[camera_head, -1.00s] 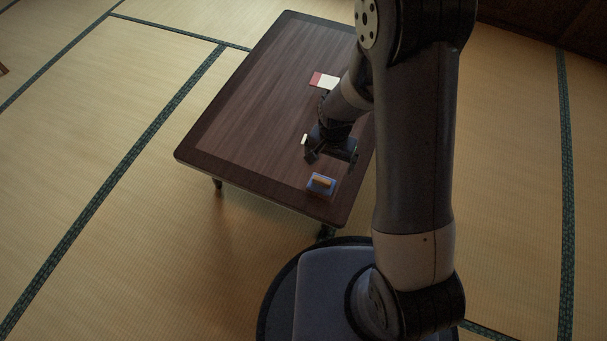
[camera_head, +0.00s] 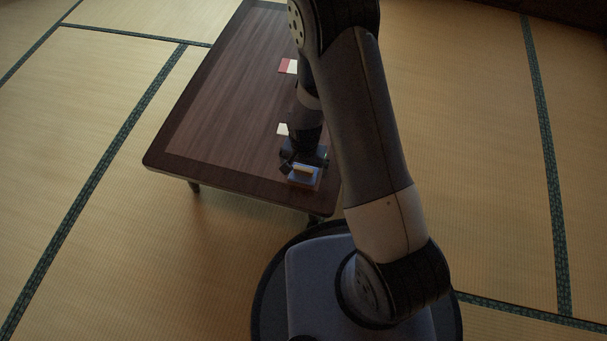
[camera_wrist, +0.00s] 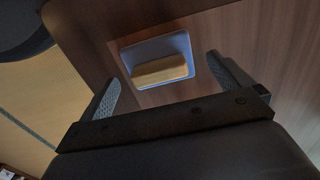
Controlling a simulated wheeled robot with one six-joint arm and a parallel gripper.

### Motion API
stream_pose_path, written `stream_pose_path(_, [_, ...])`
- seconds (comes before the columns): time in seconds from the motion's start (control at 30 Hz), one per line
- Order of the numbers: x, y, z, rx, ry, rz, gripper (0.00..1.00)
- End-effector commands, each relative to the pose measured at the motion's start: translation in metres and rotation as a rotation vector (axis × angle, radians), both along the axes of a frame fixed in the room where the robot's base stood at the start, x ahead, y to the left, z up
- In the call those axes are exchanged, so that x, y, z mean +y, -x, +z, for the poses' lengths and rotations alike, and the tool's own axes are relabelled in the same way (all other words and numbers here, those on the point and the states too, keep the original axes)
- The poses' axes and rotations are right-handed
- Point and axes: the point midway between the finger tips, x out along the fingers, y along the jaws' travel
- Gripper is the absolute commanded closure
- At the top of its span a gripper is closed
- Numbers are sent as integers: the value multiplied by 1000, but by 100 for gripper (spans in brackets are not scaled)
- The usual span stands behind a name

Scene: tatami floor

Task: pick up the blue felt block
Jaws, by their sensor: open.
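The blue felt block (camera_head: 303,181), with a tan wooden grip along its top, lies flat near the near edge of the dark wooden table. In the wrist view the blue felt block (camera_wrist: 178,45) shows whole, with the wooden grip (camera_wrist: 160,70) facing the camera. My gripper (camera_head: 303,161) is right by the block in the head view and partly overlaps its far side there. In the wrist view my gripper (camera_wrist: 162,70) is open and empty, with one finger to the left of the block and one to the right. I see no contact.
The low table (camera_head: 215,120) is mostly clear on its left side. A red and white item (camera_head: 288,66) lies farther back, and a small white item (camera_head: 282,129) lies just beyond my gripper. Tatami floor surrounds the table.

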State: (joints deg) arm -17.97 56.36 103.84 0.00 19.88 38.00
Motion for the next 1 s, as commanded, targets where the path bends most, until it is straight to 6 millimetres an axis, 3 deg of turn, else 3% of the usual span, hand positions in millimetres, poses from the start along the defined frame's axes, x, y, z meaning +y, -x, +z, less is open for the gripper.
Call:
stream_pose_path(0.07, [0,0,-11,0,0,1,2])
stream_pose_path(0.3, [1,0,-10,-1,-1,1,3])
stream_pose_path(0.9, [1,0,-10,-1,-1,1,52])
stream_pose_path(1.0, [1,0,-10,-1,-1,1,54])
